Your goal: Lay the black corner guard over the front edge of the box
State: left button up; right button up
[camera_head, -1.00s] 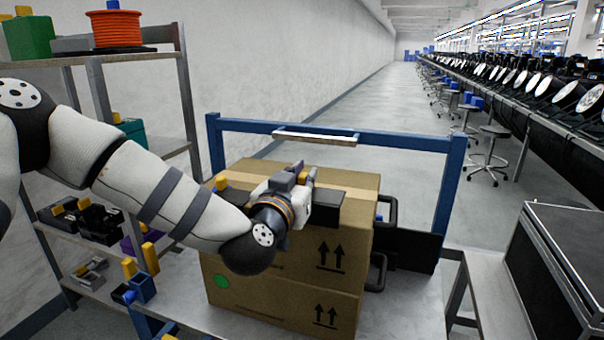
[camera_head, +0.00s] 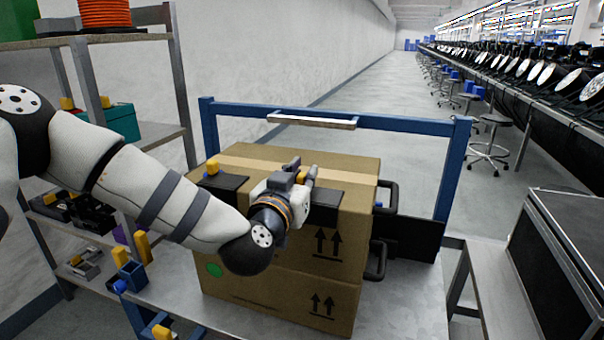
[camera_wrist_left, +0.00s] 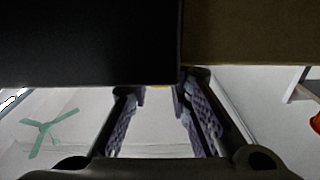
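The black corner guard (camera_head: 327,195) lies along the box's front top edge, at either side of my left gripper. My left gripper (camera_head: 304,173) is at the guard's middle and hides part of it. In the left wrist view its fingers (camera_wrist_left: 160,105) are apart, with a little yellow between them; the guard (camera_wrist_left: 90,45) fills the upper left and the box (camera_wrist_left: 250,30) the upper right. My right gripper is not in view.
A blue frame with a crossbar (camera_head: 400,124) rises behind the box. Black handles and a panel (camera_head: 412,237) stand at its right. A shelf (camera_head: 110,38) is at the left. A black case (camera_head: 565,250) stands at the right.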

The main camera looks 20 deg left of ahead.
pick_arm(q)
jog(key=shift+o, duration=0.9)
jog(key=shift+s, duration=0.1)
jog(key=s, duration=1.2)
jog(key=shift+a, duration=0.1)
